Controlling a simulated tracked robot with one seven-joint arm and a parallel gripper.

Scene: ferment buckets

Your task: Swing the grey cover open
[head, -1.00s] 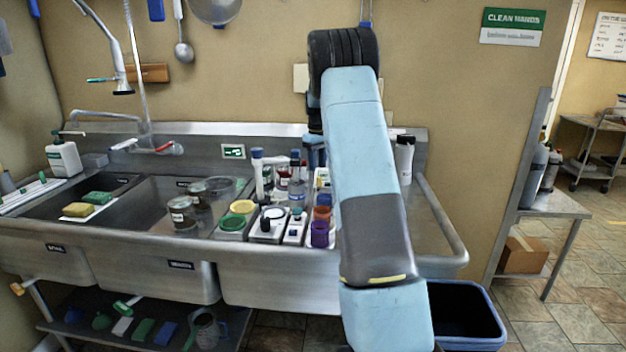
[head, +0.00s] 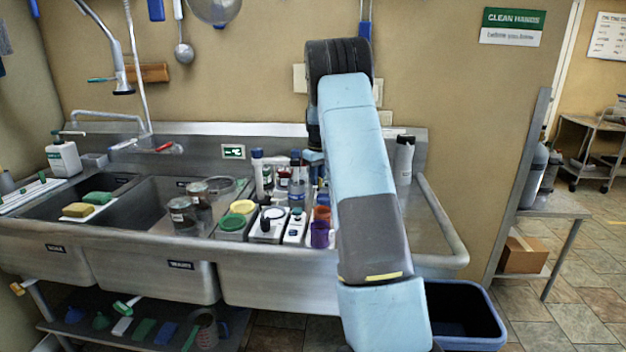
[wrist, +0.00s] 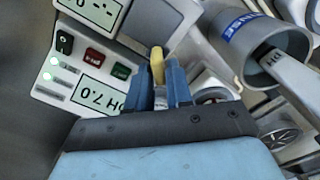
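A grey panel (wrist: 160,18), which looks like the grey cover, shows at the top of the wrist view beside the white housing with a socket. A yellow tab (wrist: 157,64) stands at its lower edge; I cannot tell whether it is joined to the panel. The two blue fingers of my gripper (wrist: 160,80) are close together, one on each side of this tab. I cannot tell whether they press on it. In the head view my arm hides the cover and most of the gripper.
A white pH meter (wrist: 80,75) with a display is left of the fingers. A grey cup (wrist: 262,50) with a blue label is close on the right. In the head view, bottles and colored pots crowd the sink's ledge. A dark bin (head: 465,315) stands below right.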

